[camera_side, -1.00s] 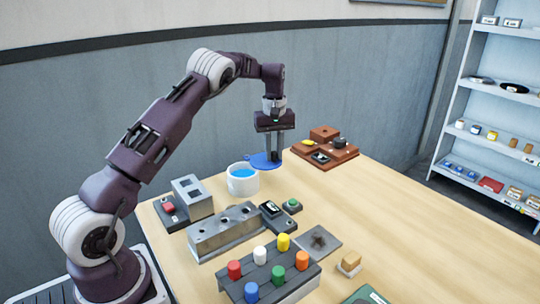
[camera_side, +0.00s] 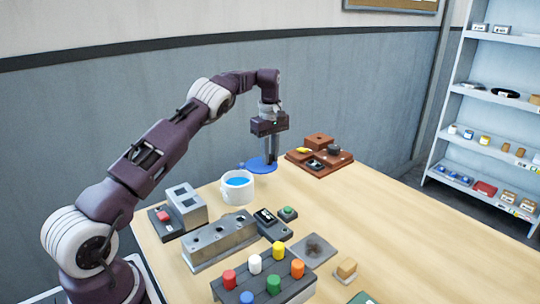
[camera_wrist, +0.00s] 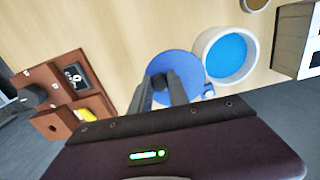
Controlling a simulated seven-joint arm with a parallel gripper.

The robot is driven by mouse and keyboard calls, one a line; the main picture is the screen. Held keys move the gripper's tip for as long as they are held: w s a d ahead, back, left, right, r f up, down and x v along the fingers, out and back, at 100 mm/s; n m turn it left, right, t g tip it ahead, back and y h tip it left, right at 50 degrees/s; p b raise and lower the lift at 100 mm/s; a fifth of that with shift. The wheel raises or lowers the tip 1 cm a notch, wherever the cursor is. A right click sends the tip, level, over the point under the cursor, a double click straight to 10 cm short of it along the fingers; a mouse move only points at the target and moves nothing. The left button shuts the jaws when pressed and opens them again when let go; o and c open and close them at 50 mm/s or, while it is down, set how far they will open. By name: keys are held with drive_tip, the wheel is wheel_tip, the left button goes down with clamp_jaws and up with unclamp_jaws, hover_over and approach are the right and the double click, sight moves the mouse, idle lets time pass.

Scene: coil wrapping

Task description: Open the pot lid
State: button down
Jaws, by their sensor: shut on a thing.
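The white pot (camera_side: 237,188) stands uncovered on the table, with blue showing inside it. In the wrist view the pot (camera_wrist: 226,78) is at the upper right. The blue round lid (camera_side: 259,167) is beside the pot, on its far right side in the side view. My gripper (camera_side: 271,161) points down at the lid. In the wrist view my gripper (camera_wrist: 167,100) is shut on the dark knob in the middle of the lid (camera_wrist: 178,60). I cannot tell whether the lid touches the table.
A brown block tray (camera_side: 330,168) with small parts lies to the right of the lid. A grey block with holes (camera_side: 218,240), a grey box with a red button (camera_side: 185,203) and a rack of coloured pegs (camera_side: 265,285) stand nearer. The table's right side is clear.

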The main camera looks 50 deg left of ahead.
drive_tip(key=c, duration=1.3)
unclamp_jaws()
drive_tip(key=shift+o, duration=0.2)
